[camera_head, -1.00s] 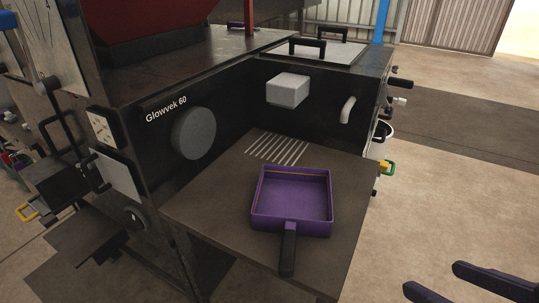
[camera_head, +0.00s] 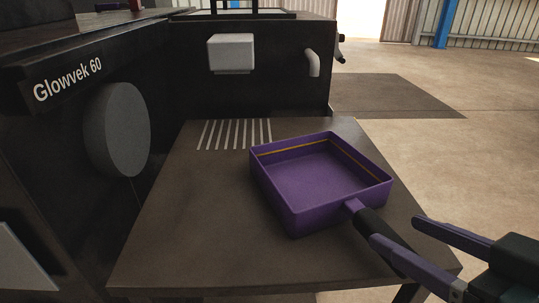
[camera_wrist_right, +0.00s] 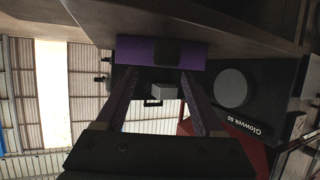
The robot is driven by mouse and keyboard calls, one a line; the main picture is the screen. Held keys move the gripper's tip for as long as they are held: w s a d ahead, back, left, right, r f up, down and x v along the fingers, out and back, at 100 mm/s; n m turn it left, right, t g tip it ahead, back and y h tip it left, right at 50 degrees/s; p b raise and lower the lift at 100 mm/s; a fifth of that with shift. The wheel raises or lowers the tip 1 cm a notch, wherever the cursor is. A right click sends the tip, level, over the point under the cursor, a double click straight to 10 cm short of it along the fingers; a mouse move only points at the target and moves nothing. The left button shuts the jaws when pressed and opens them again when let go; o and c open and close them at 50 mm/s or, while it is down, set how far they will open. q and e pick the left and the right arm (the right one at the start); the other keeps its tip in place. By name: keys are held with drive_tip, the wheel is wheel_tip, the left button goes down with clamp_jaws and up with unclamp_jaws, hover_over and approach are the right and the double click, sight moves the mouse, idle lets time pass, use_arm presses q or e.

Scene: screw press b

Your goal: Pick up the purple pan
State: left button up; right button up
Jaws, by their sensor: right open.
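The purple pan (camera_head: 310,180) sits upright on the brown side table, with its dark handle (camera_head: 378,228) pointing toward the lower right. My right gripper (camera_head: 397,231) is open at the handle, its two purple fingers on either side of it in the head view. The near finger hides part of the handle. In the right wrist view the pan's purple side (camera_wrist_right: 135,50) and the dark handle end (camera_wrist_right: 168,53) lie just beyond the open fingertips (camera_wrist_right: 158,75). I cannot tell whether a finger touches the handle. My left gripper is not in view.
The table (camera_head: 190,230) has bare room left of the pan and white stripes (camera_head: 235,134) behind it. The black machine marked Glowvek 60 (camera_head: 200,95) stands left and behind, with a round grey disc (camera_head: 117,130), a white block (camera_head: 231,53) and a white hook (camera_head: 313,62).

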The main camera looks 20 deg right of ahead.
sight(383, 229)
drive_tip(key=shift+x, duration=0.85)
drive_tip(key=x, duration=0.1)
drive_tip(key=b+x, duration=0.1)
drive_tip(key=x, duration=0.3)
drive_tip(key=shift+a+f, duration=0.25)
drive_tip(key=shift+f, duration=0.05)
drive_tip(key=shift+s, duration=0.1)
drive_tip(key=c, duration=0.6)
clamp_jaws()
drive_tip(key=shift+r, duration=0.1)
